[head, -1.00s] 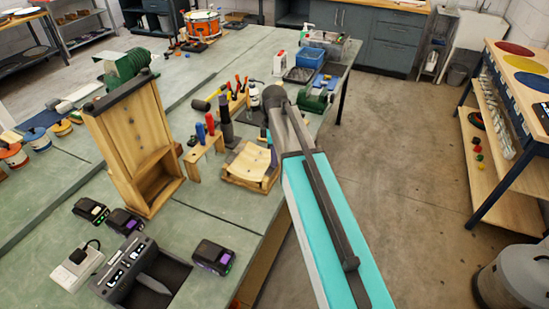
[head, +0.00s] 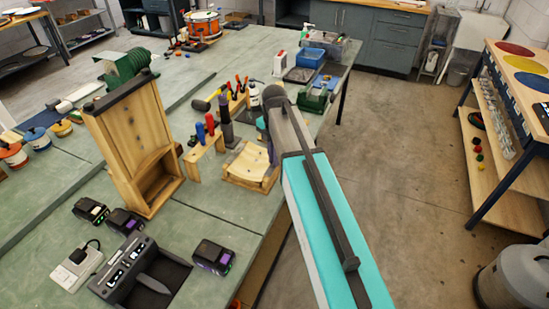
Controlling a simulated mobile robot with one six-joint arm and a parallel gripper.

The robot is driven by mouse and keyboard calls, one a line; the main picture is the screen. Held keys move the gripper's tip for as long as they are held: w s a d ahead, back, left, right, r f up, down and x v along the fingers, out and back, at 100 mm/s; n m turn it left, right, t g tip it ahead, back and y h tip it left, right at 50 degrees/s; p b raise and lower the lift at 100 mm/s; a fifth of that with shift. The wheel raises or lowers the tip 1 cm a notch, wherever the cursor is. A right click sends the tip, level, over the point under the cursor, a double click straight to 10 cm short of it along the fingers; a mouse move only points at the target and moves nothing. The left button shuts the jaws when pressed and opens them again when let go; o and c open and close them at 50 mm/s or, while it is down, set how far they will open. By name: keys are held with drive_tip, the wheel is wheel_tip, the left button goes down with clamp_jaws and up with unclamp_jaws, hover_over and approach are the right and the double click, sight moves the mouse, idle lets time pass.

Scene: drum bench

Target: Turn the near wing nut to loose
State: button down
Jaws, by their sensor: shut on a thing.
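The near wing nut cannot be made out in the head view. A pale wooden block with a curved top and small dark dots (head: 249,168) stands at the bench's right edge, partly behind my arm. My arm reaches up from the bottom right across the bench edge, and its dark far end is beside this block. My gripper is hidden behind the arm, so its fingers and what they hold do not show.
Left of the block are a wooden rack with blue and red handles (head: 200,153) and a tall wooden stand (head: 137,155). Black battery packs (head: 213,257) and a charger (head: 135,268) lie on the near bench (head: 190,225). Open floor (head: 405,170) lies to the right.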

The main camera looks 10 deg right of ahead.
drive_tip(key=shift+s, duration=0.1)
idle(0.3)
drive_tip(key=c, duration=1.8)
unclamp_jaws()
drive_tip(key=shift+r, duration=0.1)
drive_tip(key=shift+r+b, duration=1.6)
drive_tip(key=shift+r, duration=5.2)
drive_tip(key=shift+d+f, duration=0.1)
